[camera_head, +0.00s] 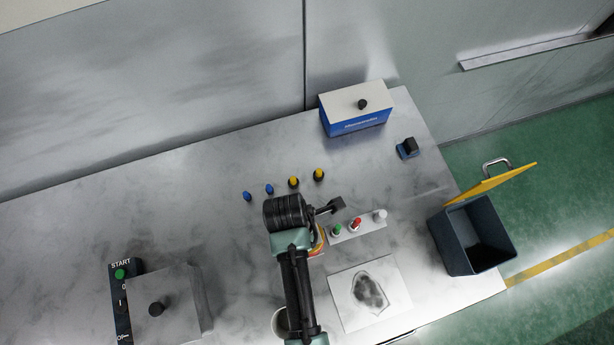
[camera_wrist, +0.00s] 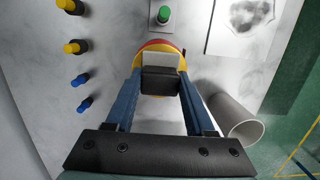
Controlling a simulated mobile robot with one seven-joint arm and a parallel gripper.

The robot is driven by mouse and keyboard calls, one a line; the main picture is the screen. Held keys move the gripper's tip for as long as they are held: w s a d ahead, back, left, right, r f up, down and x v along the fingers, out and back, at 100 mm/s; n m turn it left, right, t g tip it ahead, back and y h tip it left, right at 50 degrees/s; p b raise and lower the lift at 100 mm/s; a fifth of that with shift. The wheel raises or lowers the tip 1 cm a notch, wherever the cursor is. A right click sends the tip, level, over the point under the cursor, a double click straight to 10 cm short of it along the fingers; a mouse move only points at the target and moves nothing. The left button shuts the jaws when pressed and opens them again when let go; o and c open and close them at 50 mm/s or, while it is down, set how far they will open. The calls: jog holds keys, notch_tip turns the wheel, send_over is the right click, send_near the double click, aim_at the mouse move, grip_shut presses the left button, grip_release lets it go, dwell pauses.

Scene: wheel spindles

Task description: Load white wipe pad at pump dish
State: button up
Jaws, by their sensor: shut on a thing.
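In the wrist view, my gripper (camera_wrist: 160,77) has its two blue fingers closed on the black grip of a white wipe pad (camera_wrist: 159,58). The pad's white square part shows just past the black grip. A round yellow and red dish (camera_wrist: 154,45), which I take to be the pump dish, lies beneath and around the pad. I cannot tell whether the pad touches it. In the head view, only a bit of the dish (camera_head: 318,241) shows beside my arm, and my fingers and the pad are hidden.
Blue and yellow knobs (camera_head: 293,182) stand in a row behind my wrist. A button strip (camera_head: 346,232) is right of the dish. A grey cup (camera_wrist: 235,115) stands close by. A stained white sheet (camera_head: 394,287) lies front right.

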jog(key=shift+f, duration=0.45)
dwell(0.3)
jog(key=shift+r, duration=0.1)
dwell(0.4)
notch_tip(320, 180, up, 5)
jog(key=p, duration=0.4)
jog(key=shift+r, duration=0.95)
